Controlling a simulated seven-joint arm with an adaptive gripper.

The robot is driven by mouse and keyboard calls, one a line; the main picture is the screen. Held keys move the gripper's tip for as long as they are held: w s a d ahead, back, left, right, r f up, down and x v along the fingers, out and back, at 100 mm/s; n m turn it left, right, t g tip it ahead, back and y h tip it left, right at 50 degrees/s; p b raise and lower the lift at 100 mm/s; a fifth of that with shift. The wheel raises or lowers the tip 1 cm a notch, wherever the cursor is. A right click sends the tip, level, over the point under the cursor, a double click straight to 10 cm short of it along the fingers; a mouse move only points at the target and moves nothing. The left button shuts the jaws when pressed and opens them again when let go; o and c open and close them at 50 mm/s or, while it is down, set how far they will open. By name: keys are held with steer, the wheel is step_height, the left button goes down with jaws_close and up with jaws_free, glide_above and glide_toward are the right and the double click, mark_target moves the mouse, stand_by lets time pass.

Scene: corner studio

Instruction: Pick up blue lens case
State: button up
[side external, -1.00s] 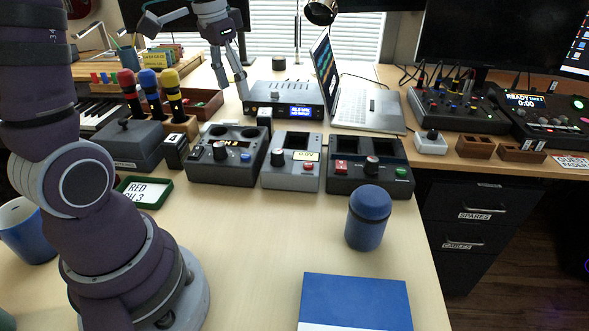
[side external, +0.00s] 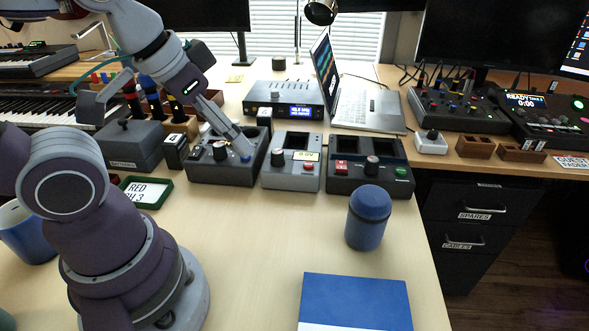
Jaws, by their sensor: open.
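Whether the fingertips touch the box cannot be told.
Two more control boxes, one with a display (side external: 291,174) and one with red and green buttons (side external: 369,178), stand behind the case. A blue-and-white flat item (side external: 354,300) lies in front of it. A blue mug (side external: 27,235) stands at left. The middle table is clear.

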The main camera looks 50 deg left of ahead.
steer(key=o, duration=0.8)
steer(key=m+g+h, duration=0.1)
steer(key=m+h, duration=0.4)
steer(key=m, duration=0.4)
glide_toward(368, 213)
steer(key=f, duration=0.1)
steer(key=w+a+f, duration=0.1)
steer(key=w+f, duration=0.1)
steer(key=shift+w+a+f, duration=0.1)
steer(key=shift+a+f, duration=0.05)
steer(key=shift+a, duration=0.25)
steer(key=x, duration=1)
steer(key=shift+w+d, duration=0.15)
steer(key=shift+w, duration=0.1)
